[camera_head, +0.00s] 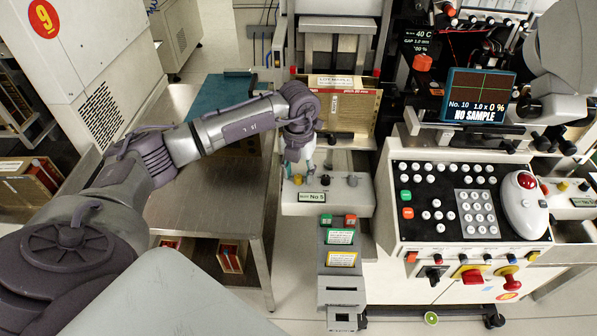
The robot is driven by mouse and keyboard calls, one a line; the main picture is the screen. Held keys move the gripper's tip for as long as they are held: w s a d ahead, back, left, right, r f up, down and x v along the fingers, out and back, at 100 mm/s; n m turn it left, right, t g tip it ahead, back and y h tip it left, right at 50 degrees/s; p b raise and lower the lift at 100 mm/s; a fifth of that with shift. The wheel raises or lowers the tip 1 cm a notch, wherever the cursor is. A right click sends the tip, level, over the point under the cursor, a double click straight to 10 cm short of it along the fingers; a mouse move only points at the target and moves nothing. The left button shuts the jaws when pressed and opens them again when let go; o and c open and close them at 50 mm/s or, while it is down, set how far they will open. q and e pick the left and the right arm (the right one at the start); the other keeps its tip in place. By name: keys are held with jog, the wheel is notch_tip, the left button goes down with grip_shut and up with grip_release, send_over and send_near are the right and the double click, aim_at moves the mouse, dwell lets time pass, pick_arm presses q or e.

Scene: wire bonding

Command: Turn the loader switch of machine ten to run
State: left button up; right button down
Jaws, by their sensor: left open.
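My left gripper (300,168) points down at the white loader box (328,209), its open fingertips just above the box's left part. The top of the box carries a row of small knobs and switches, with a yellow one (298,180) close to the fingertips, a dark one (325,180) in the middle and another dark knob (352,180) to the right. I cannot tell whether the fingers touch any of them, nor read a switch position. The machine's screen (477,97) reads No. 10 and NO SAMPLE. My right gripper is out of view.
A box with a label (340,104) stands behind the gripper. The keypad panel (457,203) with a red trackball is to the right, with knobs on the front below it. A grey stand (340,266) with labels is below the loader box. A steel table (200,205) lies under my left arm.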

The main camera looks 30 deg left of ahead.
aim_at(298, 176)
pick_arm(q)
notch_tip(298, 176, up, 12)
dwell(0.4)
jog(key=shift+s+f, duration=0.1)
jog(key=shift+f, duration=0.1)
